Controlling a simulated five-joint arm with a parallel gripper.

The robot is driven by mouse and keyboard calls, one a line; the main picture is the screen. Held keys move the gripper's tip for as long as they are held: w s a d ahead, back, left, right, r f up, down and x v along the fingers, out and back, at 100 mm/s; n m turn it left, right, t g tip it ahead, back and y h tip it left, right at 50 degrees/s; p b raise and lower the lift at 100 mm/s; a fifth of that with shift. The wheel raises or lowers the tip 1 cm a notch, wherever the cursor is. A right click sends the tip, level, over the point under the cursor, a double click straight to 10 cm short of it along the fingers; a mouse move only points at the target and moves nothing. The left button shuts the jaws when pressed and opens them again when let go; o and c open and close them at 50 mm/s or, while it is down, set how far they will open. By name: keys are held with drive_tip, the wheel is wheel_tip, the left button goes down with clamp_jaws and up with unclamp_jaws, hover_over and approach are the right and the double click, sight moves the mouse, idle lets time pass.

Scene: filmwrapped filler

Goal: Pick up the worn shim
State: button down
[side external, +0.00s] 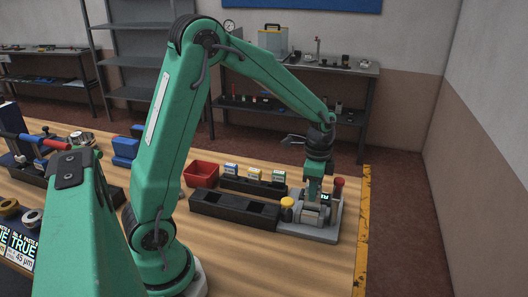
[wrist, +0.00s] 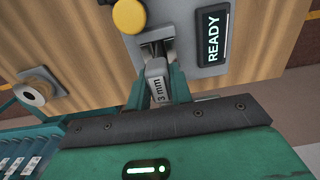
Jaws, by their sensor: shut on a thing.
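The shim (wrist: 156,82), a small grey piece marked "3 mm", sits between my gripper's (wrist: 158,92) teal fingers in the wrist view. The fingers are shut on it. Its far end is at a metal slot of the grey fixture (wrist: 187,55); I cannot tell whether it is still seated. Wear on it cannot be made out. In the side view my gripper (side external: 314,198) points down over the fixture (side external: 299,232) at the table's right end, and the shim is too small to make out. The fixture has a yellow button (wrist: 130,15) and a "READY" display (wrist: 213,38).
A red-topped post (side external: 338,188) stands close right of my gripper. Left of the fixture are a long black slotted rack (side external: 222,207), several small labelled blocks behind it, and a red bin (side external: 201,175). The yellow-striped table edge (side external: 363,235) is just right.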

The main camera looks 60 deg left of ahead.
drive_tip(key=s+d+r, duration=0.5)
drive_tip(key=d+r, duration=0.2)
drive_tip(key=d, duration=0.3)
drive_tip(key=shift+d+r, duration=0.15)
drive_tip(key=shift+d, duration=0.15)
